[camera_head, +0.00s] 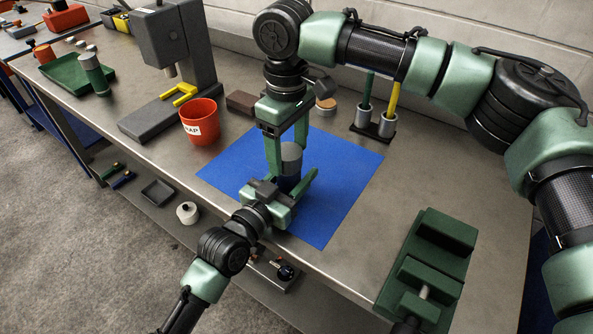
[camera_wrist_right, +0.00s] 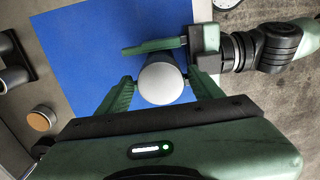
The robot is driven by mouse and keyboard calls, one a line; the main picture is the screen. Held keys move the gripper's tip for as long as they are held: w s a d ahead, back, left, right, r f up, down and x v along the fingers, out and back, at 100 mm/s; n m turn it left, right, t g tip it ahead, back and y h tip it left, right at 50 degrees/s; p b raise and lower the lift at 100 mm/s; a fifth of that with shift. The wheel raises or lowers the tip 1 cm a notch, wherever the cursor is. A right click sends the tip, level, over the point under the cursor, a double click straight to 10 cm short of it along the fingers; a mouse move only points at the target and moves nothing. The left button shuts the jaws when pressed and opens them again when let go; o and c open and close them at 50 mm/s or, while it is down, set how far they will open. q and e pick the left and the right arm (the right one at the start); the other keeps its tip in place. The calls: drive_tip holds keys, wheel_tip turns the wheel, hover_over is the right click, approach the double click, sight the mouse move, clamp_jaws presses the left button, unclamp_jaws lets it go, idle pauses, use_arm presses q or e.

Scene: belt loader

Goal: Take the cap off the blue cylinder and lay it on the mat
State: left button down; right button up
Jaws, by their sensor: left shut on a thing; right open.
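The blue cylinder (camera_head: 286,184) stands upright over the blue mat (camera_head: 340,170), with a grey cap (camera_head: 291,153) on top. Its body is mostly hidden by my grippers. My left gripper (camera_head: 290,186) is shut on the cylinder low down, coming from the front. My right gripper (camera_head: 289,148) points down from above, open, with one finger on each side of the cap. In the right wrist view the cap (camera_wrist_right: 162,83) shows as a pale round top between the right fingers (camera_wrist_right: 160,80). The left gripper (camera_wrist_right: 175,48) lies beyond it. I cannot tell whether the right fingers touch the cap.
A red bin (camera_head: 200,122) and a grey press (camera_head: 175,60) stand left of the mat. A brown block (camera_head: 241,103) and a holder with pens (camera_head: 373,132) stand behind it. A green fixture (camera_head: 430,265) stands at the right. The mat's right part is clear.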

drive_tip(key=m, duration=1.2)
drive_tip(key=shift+m, duration=0.4)
drive_tip(key=m, duration=0.4)
clamp_jaws()
drive_tip(key=n, duration=0.6)
drive_tip(key=shift+n, duration=1.4)
